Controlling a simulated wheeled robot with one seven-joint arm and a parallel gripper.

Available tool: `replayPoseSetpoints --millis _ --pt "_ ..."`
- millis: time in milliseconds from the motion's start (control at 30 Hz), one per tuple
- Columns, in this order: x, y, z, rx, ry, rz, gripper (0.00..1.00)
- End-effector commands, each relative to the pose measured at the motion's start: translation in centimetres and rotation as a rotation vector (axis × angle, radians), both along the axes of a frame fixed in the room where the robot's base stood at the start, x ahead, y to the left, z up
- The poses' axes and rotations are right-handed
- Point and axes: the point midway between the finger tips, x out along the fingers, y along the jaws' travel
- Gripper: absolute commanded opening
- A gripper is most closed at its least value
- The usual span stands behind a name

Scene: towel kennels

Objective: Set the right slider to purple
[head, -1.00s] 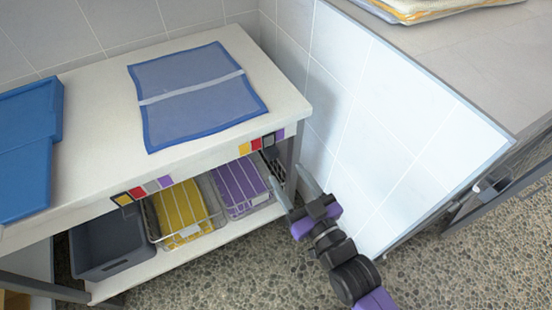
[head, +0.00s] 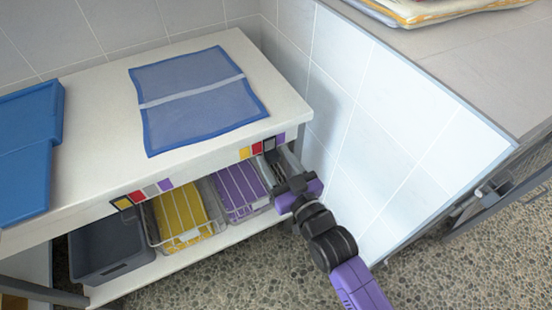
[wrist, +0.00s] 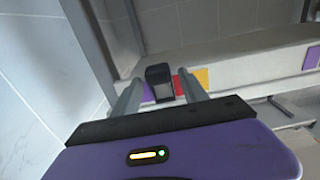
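The right slider is a dark block (wrist: 159,82) on the front edge of the white table. It covers the spot between the purple patch (wrist: 147,93) and the red patch (wrist: 180,86), with a yellow patch (wrist: 202,77) beyond the red. In the head view the slider (head: 269,144) is a dark frame over the grey spot, left of the purple patch (head: 280,138). My gripper (wrist: 160,84) is open, with one finger on each side of the slider block and visible gaps on both sides. In the head view my gripper (head: 279,158) partly hides the area below the slider.
The left slider (head: 122,203) frames yellow in its own color row. Below are a yellow-towel basket (head: 165,243), a purple-towel basket (head: 235,212) and a grey bin (head: 110,272). A tiled partition (head: 385,140) stands close right of my arm. A blue mat (head: 200,100) lies on top.

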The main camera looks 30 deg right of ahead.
Motion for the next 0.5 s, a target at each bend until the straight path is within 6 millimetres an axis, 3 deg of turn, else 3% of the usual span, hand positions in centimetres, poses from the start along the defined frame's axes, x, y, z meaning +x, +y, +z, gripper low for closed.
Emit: replayPoseSetpoints --millis 33,233,500 --pt "-0.01 -0.01 0.01 0.000 0.000 0.000 0.39" --pt "-0.03 -0.01 0.01 0.000 0.000 0.000 0.00" --pt "-0.04 -0.01 0.01 0.000 0.000 0.000 0.00"
